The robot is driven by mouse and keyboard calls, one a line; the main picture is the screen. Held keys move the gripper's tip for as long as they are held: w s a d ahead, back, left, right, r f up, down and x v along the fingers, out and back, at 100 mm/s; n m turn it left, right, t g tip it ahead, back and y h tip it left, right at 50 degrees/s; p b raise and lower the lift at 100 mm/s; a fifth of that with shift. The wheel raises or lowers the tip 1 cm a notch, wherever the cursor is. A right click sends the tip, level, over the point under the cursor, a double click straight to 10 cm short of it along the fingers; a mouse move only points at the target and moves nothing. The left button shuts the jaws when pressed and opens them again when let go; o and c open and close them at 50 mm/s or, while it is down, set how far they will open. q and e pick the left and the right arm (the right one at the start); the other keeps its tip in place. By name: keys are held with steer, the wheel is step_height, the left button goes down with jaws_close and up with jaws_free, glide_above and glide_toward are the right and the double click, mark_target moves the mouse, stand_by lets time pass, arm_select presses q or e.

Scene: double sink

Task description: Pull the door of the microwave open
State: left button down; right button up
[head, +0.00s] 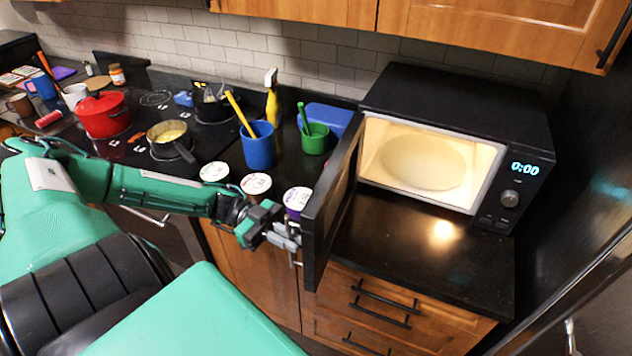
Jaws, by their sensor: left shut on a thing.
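The black microwave (455,100) stands on the dark counter at the right. Its door (328,205) is swung wide open on the left side and sticks out toward me past the counter's front edge. The lit interior with a pale round plate (422,162) shows. My left gripper (292,240) is at the outer side of the door near its free edge, shut on the door handle. The fingers and handle are small and partly hidden there. My right gripper is not in view.
Several lidded cups (256,184) stand close behind my left forearm. A blue cup (258,145), a green cup (315,139) and a yellow spray bottle (273,100) stand behind them. The counter before the microwave (430,240) is clear. A stove with a red pot (103,114) is at left.

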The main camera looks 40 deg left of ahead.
arm_select(q)
steer(key=s+a, duration=0.1)
steer(key=a, duration=0.5)
steer(key=shift+g, duration=0.3)
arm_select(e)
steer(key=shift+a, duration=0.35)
arm_select(q)
steer(key=c, duration=1.6)
jaws_free()
steer(key=shift+a, duration=0.1)
steer(key=shift+c, duration=0.2)
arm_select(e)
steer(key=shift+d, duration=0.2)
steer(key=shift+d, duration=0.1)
